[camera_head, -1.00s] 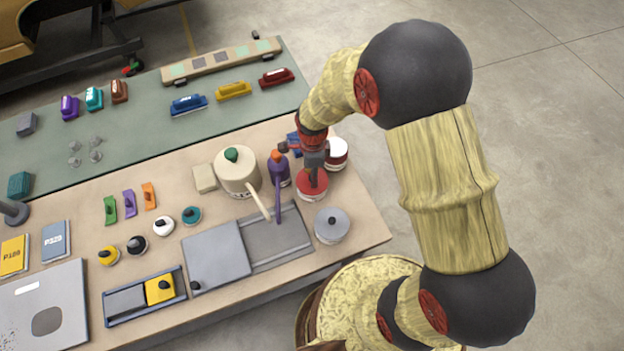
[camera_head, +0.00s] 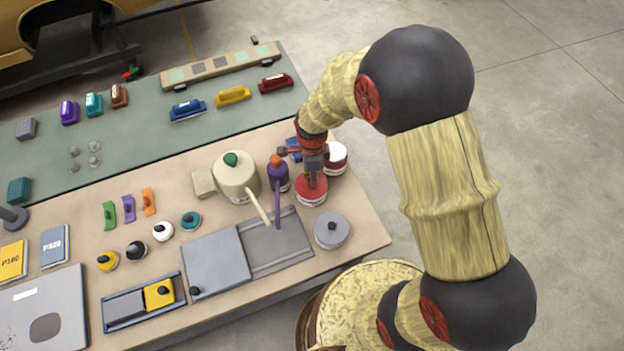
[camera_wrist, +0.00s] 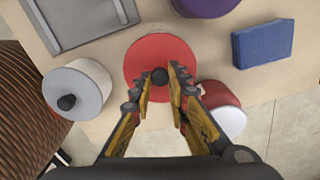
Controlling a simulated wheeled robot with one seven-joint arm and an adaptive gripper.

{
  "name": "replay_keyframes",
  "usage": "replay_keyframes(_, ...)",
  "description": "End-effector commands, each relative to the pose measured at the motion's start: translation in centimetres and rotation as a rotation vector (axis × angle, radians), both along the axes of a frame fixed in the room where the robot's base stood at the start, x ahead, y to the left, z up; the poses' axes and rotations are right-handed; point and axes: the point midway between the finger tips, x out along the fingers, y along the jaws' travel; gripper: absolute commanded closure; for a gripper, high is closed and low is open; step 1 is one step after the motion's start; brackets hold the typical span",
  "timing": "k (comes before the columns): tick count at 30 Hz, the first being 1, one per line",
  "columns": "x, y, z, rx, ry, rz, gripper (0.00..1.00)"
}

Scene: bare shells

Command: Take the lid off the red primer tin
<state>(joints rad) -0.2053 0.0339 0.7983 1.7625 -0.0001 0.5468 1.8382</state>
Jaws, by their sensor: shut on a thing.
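The red primer tin (camera_head: 312,204) stands near the right end of the bench, with its round red lid (camera_head: 303,188) on top. I see no gap between lid and tin. In the wrist view the lid (camera_wrist: 150,52) fills the upper middle, with a small black knob (camera_wrist: 159,76) at its centre. My gripper (camera_wrist: 161,79) is straight above the lid, shut on this knob with one finger on each side. In the head view my gripper (camera_head: 315,172) hides the knob and part of the lid.
A grey-lidded tin (camera_head: 331,230) stands in front, a white-lidded red tin (camera_head: 337,155) behind right. A blue block (camera_wrist: 262,43) is close. The bench edge is near on the right.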

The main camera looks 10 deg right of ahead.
Motion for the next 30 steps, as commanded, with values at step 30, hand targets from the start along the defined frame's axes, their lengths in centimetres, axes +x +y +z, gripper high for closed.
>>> replay_keyframes(30,-6.5,11.1,11.9,0.001,-0.001,0.003,1.0)
